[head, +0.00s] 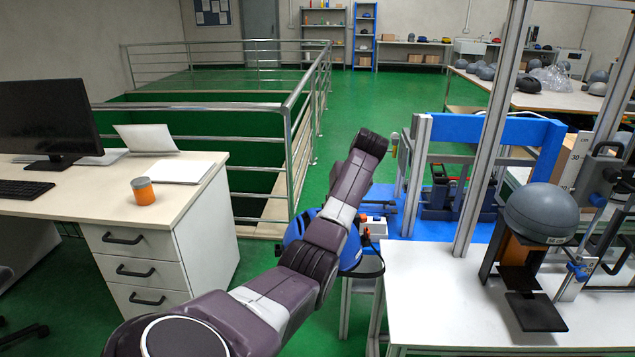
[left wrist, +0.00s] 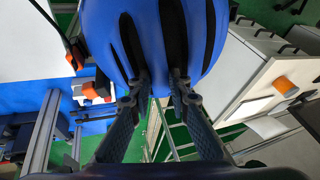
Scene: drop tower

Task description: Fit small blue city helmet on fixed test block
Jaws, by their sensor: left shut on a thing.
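The blue helmet (head: 350,254) shows partly behind my left arm in the head view, with a black strap hanging at its right. In the left wrist view the helmet (left wrist: 152,35) fills the top middle, with dark vent slots. My left gripper (left wrist: 164,88) is shut on its near edge. The head view hides this gripper behind the arm and helmet. The test block is a grey rounded headform (head: 541,213) on a dark stand on the white bench at the right, bare and apart from the helmet. My right gripper is not in view.
Metal uprights (head: 490,130) of the tower rise left of the headform. A blue frame (head: 480,129) stands behind. A desk (head: 110,212) with monitor and orange cup (head: 143,191) is at left. The white bench (head: 430,290) is clear left of the headform.

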